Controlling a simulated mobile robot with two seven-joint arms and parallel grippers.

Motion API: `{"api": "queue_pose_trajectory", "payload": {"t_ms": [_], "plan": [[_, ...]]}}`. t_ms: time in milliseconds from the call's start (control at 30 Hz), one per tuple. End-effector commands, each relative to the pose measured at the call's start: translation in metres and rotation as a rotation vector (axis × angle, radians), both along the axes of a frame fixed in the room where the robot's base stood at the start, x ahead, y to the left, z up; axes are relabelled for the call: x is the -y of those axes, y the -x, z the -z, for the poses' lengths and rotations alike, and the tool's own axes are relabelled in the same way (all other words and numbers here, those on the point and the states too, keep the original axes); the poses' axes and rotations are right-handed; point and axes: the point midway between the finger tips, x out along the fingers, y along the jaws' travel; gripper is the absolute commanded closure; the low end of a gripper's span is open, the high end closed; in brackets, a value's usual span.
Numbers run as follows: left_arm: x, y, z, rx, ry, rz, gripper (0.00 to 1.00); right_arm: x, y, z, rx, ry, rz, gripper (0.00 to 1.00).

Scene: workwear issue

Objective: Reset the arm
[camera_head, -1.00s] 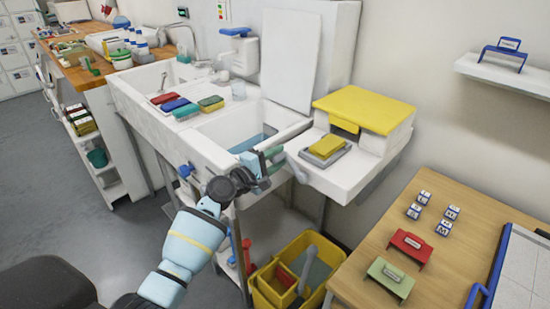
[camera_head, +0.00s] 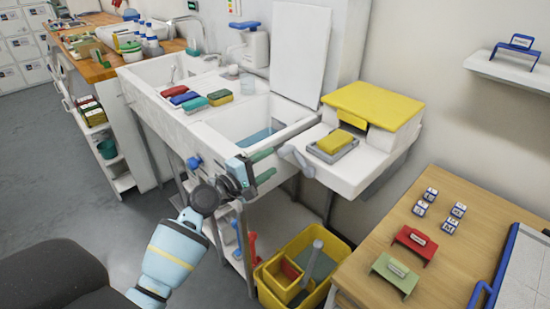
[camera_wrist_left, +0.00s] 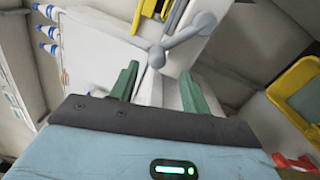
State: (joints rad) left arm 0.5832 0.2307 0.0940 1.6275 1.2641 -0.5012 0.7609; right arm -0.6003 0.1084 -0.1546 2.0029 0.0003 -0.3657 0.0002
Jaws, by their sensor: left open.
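My left gripper (camera_head: 265,164) is in front of the sink unit, at about the height of its front edge. Its two green fingers are apart with nothing between them; they also show in the left wrist view (camera_wrist_left: 158,88). A grey lever handle (camera_wrist_left: 156,55) on the sink unit's front lies just beyond the fingers in the left wrist view, and it shows to the right of the gripper in the head view (camera_head: 298,161). I cannot tell whether they touch; a gap seems to show. My right gripper is not in view.
The sink unit (camera_head: 190,129) carries several coloured sponges and a yellow-lidded box (camera_head: 373,103). A yellow bucket (camera_head: 335,246) stands on the floor below. A wooden table (camera_head: 446,262) with small red and green stands is at the right. Grey floor (camera_head: 60,205) is open at the left.

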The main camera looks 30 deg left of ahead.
Motion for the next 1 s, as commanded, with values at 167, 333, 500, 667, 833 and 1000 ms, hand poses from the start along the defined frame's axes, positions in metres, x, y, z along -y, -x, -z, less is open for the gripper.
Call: {"api": "queue_pose_trajectory", "payload": {"t_ms": [167, 333, 500, 667, 833, 1000], "plan": [[-0.002, 0.007, 0.000, 0.000, 0.000, 0.001, 0.53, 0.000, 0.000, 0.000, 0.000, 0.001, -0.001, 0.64], [-0.002, 0.007, 0.000, 0.000, 0.000, 0.001, 0.53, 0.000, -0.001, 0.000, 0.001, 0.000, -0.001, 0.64], [-0.002, 0.007, 0.000, 0.000, 0.000, 0.001, 0.53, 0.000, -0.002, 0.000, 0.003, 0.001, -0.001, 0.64], [-0.001, 0.008, 0.003, -0.004, -0.008, 0.000, 0.53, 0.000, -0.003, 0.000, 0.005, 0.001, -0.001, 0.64], [0.009, 0.034, 0.041, -0.049, -0.151, -0.004, 0.53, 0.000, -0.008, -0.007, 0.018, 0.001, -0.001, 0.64], [0.027, 0.097, 0.112, -0.125, -0.467, 0.021, 0.53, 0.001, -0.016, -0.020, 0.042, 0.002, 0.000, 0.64]]}}
